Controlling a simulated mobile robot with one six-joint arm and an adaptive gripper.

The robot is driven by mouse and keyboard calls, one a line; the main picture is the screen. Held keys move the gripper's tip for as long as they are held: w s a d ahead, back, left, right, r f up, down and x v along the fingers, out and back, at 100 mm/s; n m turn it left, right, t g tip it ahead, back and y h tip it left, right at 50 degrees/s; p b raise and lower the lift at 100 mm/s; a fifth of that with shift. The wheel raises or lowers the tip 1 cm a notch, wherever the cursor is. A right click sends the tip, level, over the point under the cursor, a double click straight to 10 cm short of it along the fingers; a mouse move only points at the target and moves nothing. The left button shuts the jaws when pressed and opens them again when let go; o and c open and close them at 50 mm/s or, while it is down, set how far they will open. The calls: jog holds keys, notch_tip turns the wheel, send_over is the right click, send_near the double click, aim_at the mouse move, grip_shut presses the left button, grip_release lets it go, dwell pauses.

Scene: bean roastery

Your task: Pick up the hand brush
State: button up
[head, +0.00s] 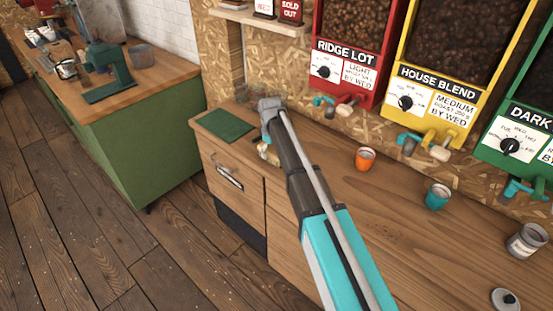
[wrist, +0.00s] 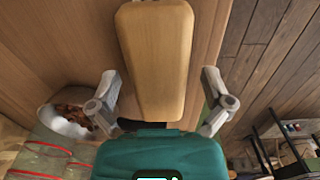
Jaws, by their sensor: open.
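The hand brush (wrist: 155,60) shows its tan wooden back in the wrist view, lengthwise, running up to the top edge. Its bristles are hidden. My gripper (wrist: 160,76) is open, with one finger on each side of the brush's near end. I see gaps on both sides, and I cannot tell how far the brush lies below the fingers. In the head view my arm reaches over the counter (head: 385,215), and a small tan and white thing (head: 268,154) shows partly behind my wrist.
A bowl of beans (wrist: 68,122) and red-rimmed glasses (wrist: 40,160) stand left of my gripper in the wrist view. A green mat (head: 224,125) lies near the counter's left end.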

jog(key=shift+f+b, duration=0.4)
jog(key=shift+f, duration=0.25)
jog(key=c, duration=1.2)
